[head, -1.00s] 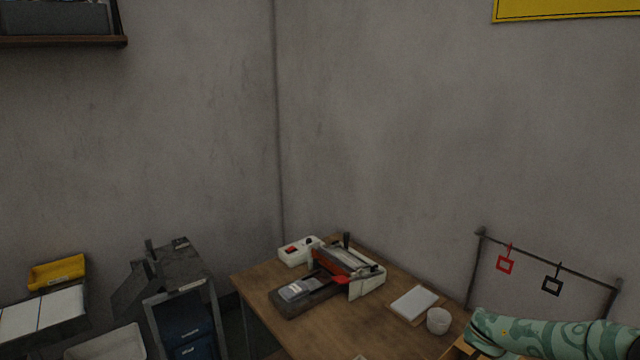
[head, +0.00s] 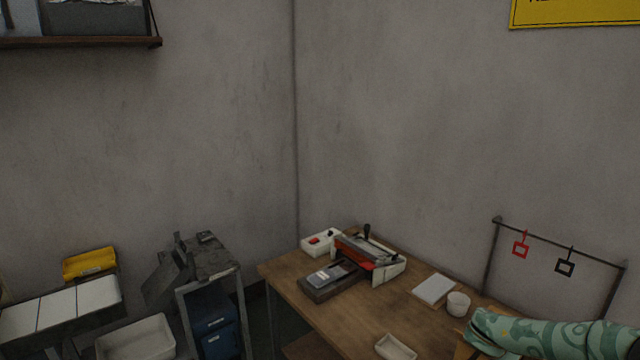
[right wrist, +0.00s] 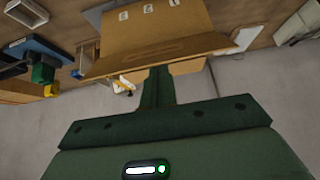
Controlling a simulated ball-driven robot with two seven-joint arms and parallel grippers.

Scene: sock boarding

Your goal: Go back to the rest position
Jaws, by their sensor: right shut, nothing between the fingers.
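My right gripper (right wrist: 158,85) shows in the right wrist view as a dark green body with a narrow green finger pair at its middle. The fingers are together with nothing between them. Beyond them is a brown cardboard box (right wrist: 160,38), whose front flap edge is close to the fingertips in the picture; I cannot tell the distance. My left gripper is in neither view.
A wooden table (head: 300,290) holds a red and white press-like device (head: 368,252), a white pad (head: 433,289), a white cup (head: 458,303) and a small tray (head: 396,347). A metal rack with red and black tags (head: 565,267) stands right. A white bin (head: 140,338) is lower left.

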